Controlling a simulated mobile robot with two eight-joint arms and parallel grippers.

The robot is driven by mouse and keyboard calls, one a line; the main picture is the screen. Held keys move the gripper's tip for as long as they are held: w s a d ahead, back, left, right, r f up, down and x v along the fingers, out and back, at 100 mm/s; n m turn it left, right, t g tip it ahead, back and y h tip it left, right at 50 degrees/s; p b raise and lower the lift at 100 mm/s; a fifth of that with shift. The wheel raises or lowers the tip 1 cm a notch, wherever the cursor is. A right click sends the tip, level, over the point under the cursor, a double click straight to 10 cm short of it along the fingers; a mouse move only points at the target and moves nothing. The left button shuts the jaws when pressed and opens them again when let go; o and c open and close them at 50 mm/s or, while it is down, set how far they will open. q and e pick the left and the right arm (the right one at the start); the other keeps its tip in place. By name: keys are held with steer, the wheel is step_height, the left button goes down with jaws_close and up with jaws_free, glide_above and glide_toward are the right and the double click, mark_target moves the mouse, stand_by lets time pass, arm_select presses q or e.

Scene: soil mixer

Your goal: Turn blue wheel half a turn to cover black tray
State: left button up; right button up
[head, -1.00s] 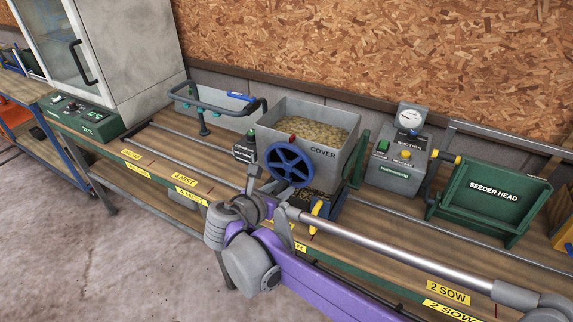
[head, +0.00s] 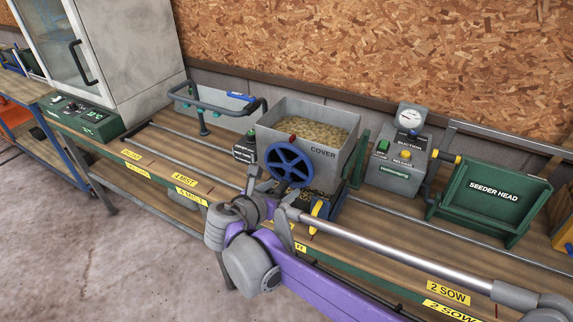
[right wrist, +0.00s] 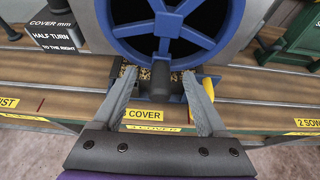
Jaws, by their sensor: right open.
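The blue wheel (head: 267,165) is on the front of the grey COVER hopper (head: 343,158), which holds tan granules. The wheel also shows large in the right wrist view (right wrist: 205,15), with a dark grey knob (right wrist: 160,76) at its lower rim. My right gripper (right wrist: 160,73) is open just below and in front of the wheel, a finger on each side of the knob. Contact cannot be told. The black tray (head: 322,197) sits under the hopper, partly hidden by the hopper and my arm; brown specks show on it. My left gripper is not in view.
A suction box (head: 395,160) with a gauge and a green SEEDER HEAD unit (head: 490,190) stand to the right. A small black sign (head: 244,150) stands beside the wheel. Rails run along the bench.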

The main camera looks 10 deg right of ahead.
steer(key=s+a, duration=0.5)
steer(key=s, duration=0.2)
steer(key=shift+s+a, duration=0.15)
steer(key=shift+s, duration=0.05)
stand_by(0.9)
stand_by(0.4)
steer(key=s+d+f+m+g+y+p, duration=0.1)
steer(key=s+d+f+m+g, duration=0.2)
steer(key=d+m, duration=0.35)
steer(key=s+d+f+m+g+y+p, duration=0.1)
steer(key=s+d+f+m+g+y, duration=0.15)
steer(key=s+d+m, duration=0.35)
steer(key=s+d+f+m+y+p, duration=0.1)
steer(key=s+d+f+m+y, duration=0.3)
steer(key=s+m, duration=0.5)
steer(key=m, duration=0.7)
steer(key=shift+s+d, duration=0.15)
steer(key=shift+d, duration=0.05)
